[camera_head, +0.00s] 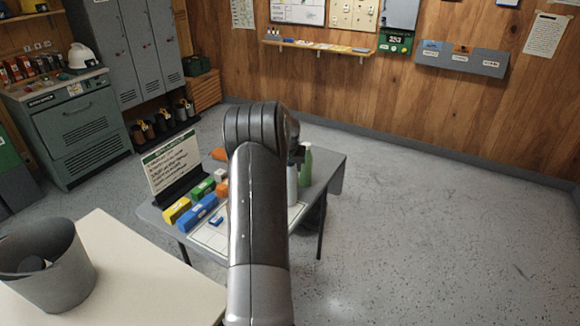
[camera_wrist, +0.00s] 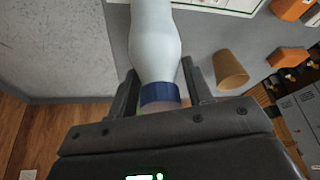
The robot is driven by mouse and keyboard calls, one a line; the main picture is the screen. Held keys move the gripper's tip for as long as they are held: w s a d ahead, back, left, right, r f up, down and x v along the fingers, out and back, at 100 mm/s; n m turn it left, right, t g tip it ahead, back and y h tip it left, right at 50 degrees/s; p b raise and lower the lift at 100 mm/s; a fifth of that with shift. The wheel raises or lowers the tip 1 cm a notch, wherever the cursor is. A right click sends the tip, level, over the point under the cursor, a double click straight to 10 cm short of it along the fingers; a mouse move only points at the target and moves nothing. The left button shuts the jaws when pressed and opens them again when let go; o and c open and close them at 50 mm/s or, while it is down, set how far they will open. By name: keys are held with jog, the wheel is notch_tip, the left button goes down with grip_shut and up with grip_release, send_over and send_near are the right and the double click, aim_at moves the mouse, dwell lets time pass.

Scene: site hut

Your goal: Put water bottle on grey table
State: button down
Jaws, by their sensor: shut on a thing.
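The water bottle is pale with a dark blue cap. In the wrist view the bottle (camera_wrist: 155,45) sits between the two fingers of my gripper (camera_wrist: 160,92), which is shut on it near the cap. In the head view only a pale strip of the bottle (camera_head: 292,186) shows beside my arm, which hides my fingers. The grey table (camera_head: 325,164) stands in the middle of the room, and its surface also shows in the wrist view (camera_wrist: 205,38). The bottle is over the table's right part; I cannot tell whether its base touches the top.
A green bottle (camera_head: 305,168) stands close to the pale one. A sign board (camera_head: 172,162), a yellow block (camera_head: 177,210), a blue block (camera_head: 198,212) and a white sheet (camera_head: 209,238) are on the table's left part. A tan cup (camera_wrist: 230,72) is near my gripper. A grey bin (camera_head: 62,280) stands on a pale table.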

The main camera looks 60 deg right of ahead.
jog(key=c, duration=0.7)
grip_release()
